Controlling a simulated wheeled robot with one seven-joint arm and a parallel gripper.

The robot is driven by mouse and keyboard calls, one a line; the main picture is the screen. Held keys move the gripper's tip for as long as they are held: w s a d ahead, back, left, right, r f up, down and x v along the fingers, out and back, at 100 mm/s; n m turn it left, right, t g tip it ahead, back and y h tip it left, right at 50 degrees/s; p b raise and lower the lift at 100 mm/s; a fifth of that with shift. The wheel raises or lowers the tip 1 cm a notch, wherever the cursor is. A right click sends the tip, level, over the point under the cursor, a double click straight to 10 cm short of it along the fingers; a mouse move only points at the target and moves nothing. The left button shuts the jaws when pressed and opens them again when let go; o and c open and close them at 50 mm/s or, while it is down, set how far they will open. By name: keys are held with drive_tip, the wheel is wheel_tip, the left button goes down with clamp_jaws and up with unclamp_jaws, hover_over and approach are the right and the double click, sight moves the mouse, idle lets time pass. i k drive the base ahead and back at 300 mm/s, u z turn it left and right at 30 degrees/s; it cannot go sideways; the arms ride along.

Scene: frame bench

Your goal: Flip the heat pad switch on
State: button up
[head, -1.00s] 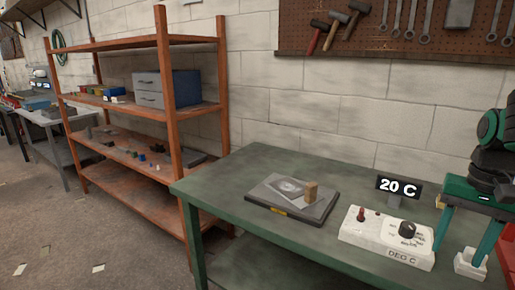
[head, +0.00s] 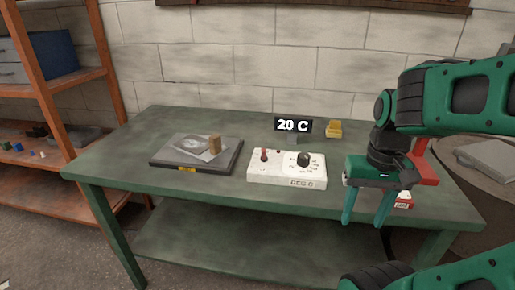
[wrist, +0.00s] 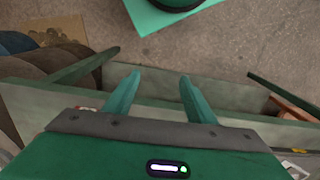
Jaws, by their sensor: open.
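The control box (head: 262,178) is white and lies on the green bench. A small red toggle switch (head: 264,156) stands up at its left and a black knob (head: 304,159) sits at its right. I cannot tell which way the switch is set. A dark display (head: 293,125) behind the box reads 20 C. The dark heat pad (head: 165,163) lies left of the box, bearing a grey plate and a small tan block. My gripper (head: 364,218) is open and empty, right of the box and apart from it. Its two fingers also show in the wrist view (wrist: 160,76).
The green bench (head: 120,150) has free room at its left. A yellow object (head: 334,129) sits behind the box's right end. A red object (head: 426,163) is partly hidden by my arm. An orange shelf rack (head: 105,45) stands at the left, and a brick wall is behind.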

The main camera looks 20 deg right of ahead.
sight(264, 158)
drive_tip(key=z, duration=0.85)
drive_tip(key=k, duration=1.25)
drive_tip(key=u, duration=0.85)
drive_tip(key=i, duration=1)
